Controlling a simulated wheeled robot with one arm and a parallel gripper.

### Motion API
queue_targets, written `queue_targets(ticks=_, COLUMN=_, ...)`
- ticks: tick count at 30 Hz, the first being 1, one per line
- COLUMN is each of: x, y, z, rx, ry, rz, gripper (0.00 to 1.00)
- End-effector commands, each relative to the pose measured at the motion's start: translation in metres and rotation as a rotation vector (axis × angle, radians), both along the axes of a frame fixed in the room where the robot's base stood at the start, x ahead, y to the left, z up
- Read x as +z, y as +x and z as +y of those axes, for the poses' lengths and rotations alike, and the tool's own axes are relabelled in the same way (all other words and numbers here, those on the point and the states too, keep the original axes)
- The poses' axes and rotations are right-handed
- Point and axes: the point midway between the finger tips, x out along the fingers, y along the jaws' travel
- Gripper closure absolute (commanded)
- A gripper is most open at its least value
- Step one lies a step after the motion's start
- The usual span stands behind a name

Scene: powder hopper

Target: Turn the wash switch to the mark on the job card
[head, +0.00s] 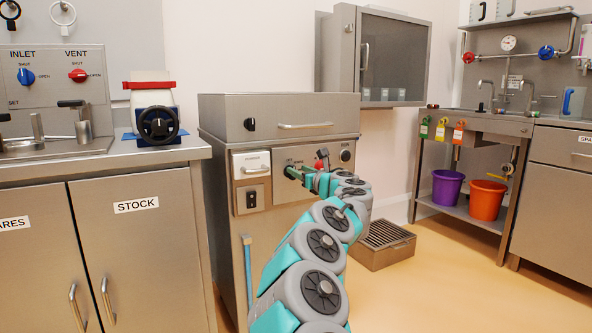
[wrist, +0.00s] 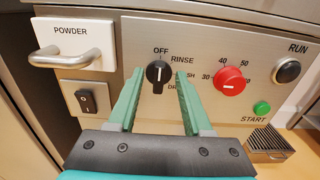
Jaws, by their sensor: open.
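The wash switch (wrist: 158,74) is a black knob on the metal front panel in the wrist view, with a pale line on its face. OFF is above it and RINSE at upper right; the lower marks at its right are partly hidden by a finger. My gripper (wrist: 159,80) is open, its green fingertips on either side of the knob in the picture. I cannot tell whether they touch it. In the head view my gripper (head: 291,171) is at the panel and hides the knob. I cannot make out a job card.
Right of the switch are a red dial (wrist: 230,81) with numbers, a black RUN button (wrist: 287,71) and a green START button (wrist: 262,108). Left are the POWDER drawer handle (wrist: 65,57) and a rocker switch (wrist: 87,100). A grated box (head: 384,243) stands on the floor.

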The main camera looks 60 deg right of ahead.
Motion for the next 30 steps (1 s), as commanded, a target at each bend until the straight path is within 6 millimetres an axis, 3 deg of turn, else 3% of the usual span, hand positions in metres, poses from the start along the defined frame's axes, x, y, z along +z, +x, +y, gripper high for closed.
queue_targets(ticks=9, x=-0.001, y=0.02, z=-0.011, rx=0.002, ry=0.002, rz=0.0, gripper=0.5)
queue_targets(ticks=21, x=0.0, y=0.024, z=-0.013, rx=0.0, ry=0.001, rz=0.0, gripper=0.5)
queue_targets(ticks=30, x=0.0, y=0.023, z=-0.013, rx=-0.001, ry=0.002, rz=-0.001, gripper=0.81)
